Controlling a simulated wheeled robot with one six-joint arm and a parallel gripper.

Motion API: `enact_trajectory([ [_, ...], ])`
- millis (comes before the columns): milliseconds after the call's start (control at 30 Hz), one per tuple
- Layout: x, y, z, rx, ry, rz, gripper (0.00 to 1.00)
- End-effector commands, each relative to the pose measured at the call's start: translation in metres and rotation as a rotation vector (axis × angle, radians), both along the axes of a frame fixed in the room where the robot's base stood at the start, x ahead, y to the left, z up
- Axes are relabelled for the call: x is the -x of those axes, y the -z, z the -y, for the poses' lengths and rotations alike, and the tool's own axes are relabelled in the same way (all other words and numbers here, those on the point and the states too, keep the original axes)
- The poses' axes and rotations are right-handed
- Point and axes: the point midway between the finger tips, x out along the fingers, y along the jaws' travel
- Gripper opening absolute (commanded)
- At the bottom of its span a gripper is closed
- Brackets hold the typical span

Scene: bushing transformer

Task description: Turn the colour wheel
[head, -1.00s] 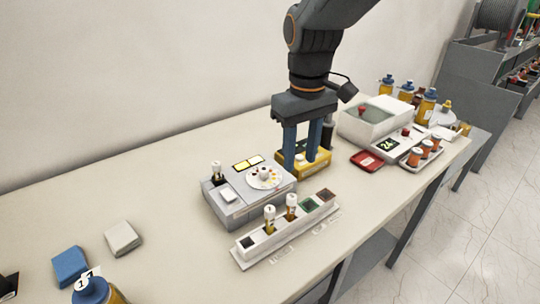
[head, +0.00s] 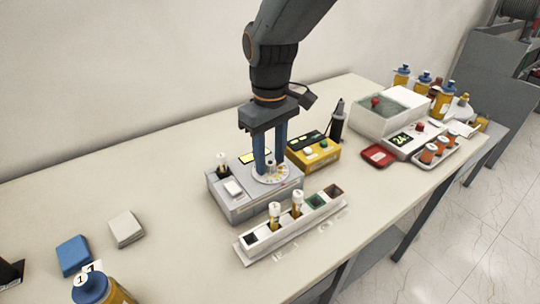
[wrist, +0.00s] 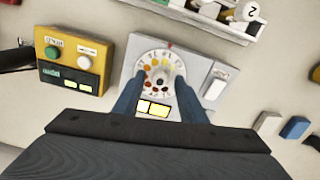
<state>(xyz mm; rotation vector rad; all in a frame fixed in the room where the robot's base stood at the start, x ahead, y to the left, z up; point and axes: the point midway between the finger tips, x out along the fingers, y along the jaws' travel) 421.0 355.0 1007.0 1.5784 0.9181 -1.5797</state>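The colour wheel (head: 268,180) is a pale round disc with coloured spots on top of a grey comparator box (head: 236,207). In the wrist view the wheel (wrist: 157,57) shows its ring of yellow to dark spots and a small raised centre knob (wrist: 163,77). My gripper (head: 271,170) points down over the wheel. Its two blue fingers are apart, one on each side of the knob, with a gap visible between them. In the wrist view the fingers (wrist: 160,90) flank the wheel. Whether the tips touch the disc I cannot tell.
A yellow box with buttons (head: 314,154) stands close behind and right of the comparator. A white rack with vials (head: 290,226) lies in front. A dark upright tool (head: 338,122) stands behind. The table to the left is mostly clear, with a blue block (head: 72,255) and a white block (head: 126,229).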

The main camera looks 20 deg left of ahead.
Motion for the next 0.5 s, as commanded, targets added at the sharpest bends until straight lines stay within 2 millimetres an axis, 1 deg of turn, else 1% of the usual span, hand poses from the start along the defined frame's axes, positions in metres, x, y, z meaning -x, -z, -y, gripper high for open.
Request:
enact_trajectory([
  [100,0.0000,0.0036,0.0001,0.000,0.000,0.000,0.38],
  [300,-0.0001,0.0040,0.0002,-0.001,0.000,0.000,0.38],
  [367,-0.0001,0.0039,0.0002,-0.001,0.000,0.000,0.29],
  [500,0.0000,0.0038,0.0001,-0.001,0.000,0.000,0.06],
])
